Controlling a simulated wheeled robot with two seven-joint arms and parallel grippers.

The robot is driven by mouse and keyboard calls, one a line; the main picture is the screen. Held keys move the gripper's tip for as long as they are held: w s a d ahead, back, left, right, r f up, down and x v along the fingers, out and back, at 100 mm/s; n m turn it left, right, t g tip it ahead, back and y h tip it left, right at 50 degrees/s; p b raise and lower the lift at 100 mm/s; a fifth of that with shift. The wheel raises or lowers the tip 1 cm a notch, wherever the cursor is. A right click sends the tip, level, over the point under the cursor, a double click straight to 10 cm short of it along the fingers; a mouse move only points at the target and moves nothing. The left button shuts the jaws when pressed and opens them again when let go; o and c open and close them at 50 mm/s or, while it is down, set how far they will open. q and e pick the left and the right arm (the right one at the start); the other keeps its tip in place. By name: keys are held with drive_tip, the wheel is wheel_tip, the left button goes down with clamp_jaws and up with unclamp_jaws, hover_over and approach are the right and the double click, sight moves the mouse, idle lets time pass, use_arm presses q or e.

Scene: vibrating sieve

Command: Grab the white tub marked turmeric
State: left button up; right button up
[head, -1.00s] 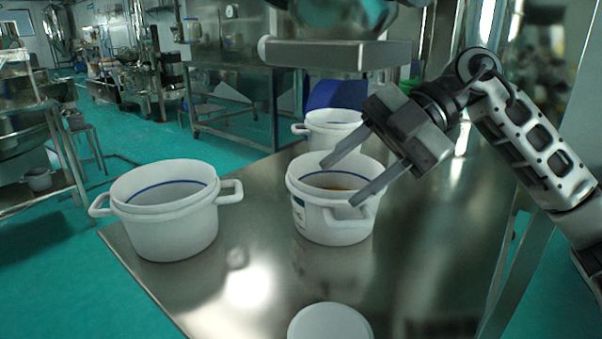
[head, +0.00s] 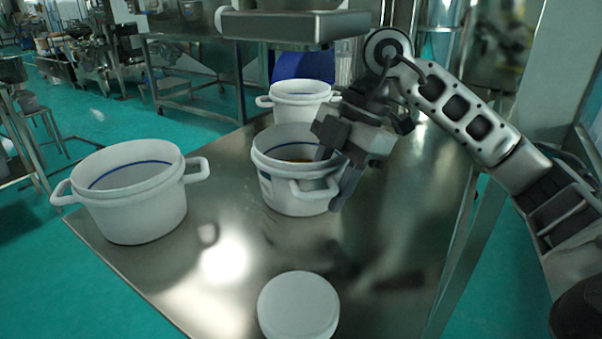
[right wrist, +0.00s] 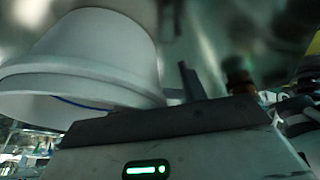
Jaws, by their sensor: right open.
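A white tub (head: 297,200) with orange-yellow powder inside stands upright on the steel table. Part of a label shows at its left side, but I cannot read it. My right gripper (head: 332,181) is open at the tub's right side, pointing down, with its fingers near the right handle (head: 316,192). One finger is by the rim and the other is outside, right of the handle. I cannot tell whether they touch. In the right wrist view a white tub (right wrist: 100,45) shows upside down beside one finger (right wrist: 190,82). My left gripper is out of view.
An open white tub (head: 135,205) stands at the left, another (head: 300,105) behind the middle tub. A round white lid-like piece (head: 298,305) is at the front of the table (head: 400,235). A metal machine part (head: 292,25) overhangs the back.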

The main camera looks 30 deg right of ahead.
drive_tip(key=shift+a+f, duration=0.1)
drive_tip(key=shift+c, duration=0.3)
clamp_jaws()
